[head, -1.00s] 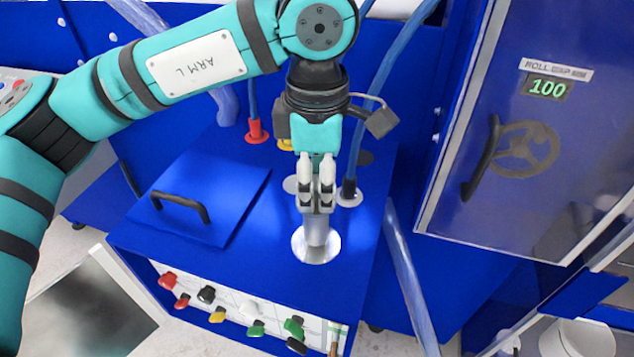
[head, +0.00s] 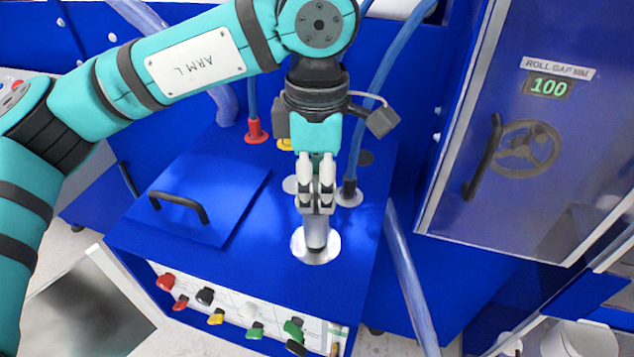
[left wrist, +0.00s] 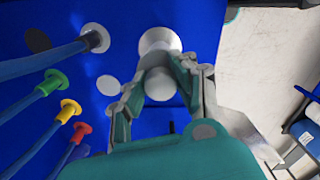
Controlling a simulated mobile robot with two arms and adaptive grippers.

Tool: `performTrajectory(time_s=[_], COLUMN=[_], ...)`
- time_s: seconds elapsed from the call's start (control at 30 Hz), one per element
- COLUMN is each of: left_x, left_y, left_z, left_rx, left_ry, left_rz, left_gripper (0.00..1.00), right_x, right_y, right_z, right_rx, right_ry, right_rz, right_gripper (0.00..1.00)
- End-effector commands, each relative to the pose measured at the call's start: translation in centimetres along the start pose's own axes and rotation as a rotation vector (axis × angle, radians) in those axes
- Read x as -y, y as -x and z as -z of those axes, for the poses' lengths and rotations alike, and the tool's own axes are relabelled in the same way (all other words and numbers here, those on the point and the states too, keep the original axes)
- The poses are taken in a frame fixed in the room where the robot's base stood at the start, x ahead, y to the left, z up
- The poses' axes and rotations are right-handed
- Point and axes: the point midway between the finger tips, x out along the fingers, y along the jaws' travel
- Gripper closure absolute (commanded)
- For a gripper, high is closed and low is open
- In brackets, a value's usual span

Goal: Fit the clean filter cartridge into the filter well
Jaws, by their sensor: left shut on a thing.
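The filter cartridge is a pale grey cylinder (head: 317,234) held roughly upright. My left gripper (head: 317,207) is shut on its upper part. The cartridge's lower end is at the filter well, whose bright round metal rim (head: 300,247) lies in the blue cabinet top. I cannot tell how deep the end sits. In the left wrist view, the cartridge (left wrist: 159,86) shows between the fingers of the left gripper (left wrist: 160,72), with the metal rim (left wrist: 158,39) just beyond it. The cartridge hides the well's opening. My right gripper is not in view.
A blue hatch with a black handle (head: 180,206) lies left of the well. A blue hose in a pale collar (head: 348,196) stands close behind on the right. Red (head: 256,131) and yellow fittings are farther back. Several coloured knobs (head: 216,317) line the cabinet front below.

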Motion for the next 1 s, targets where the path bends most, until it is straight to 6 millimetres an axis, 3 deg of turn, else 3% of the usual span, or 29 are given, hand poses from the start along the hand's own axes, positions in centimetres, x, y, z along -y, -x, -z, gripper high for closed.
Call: performTrajectory(time_s=[1.0], left_x=[0.0], left_y=[-3.2], left_z=[0.0], left_rx=[0.0], left_ry=[0.0], left_rz=[0.0], left_gripper=[1.0], right_x=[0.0], right_y=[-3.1], right_z=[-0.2], right_rx=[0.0], right_ry=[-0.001], right_rz=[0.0], right_gripper=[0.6])
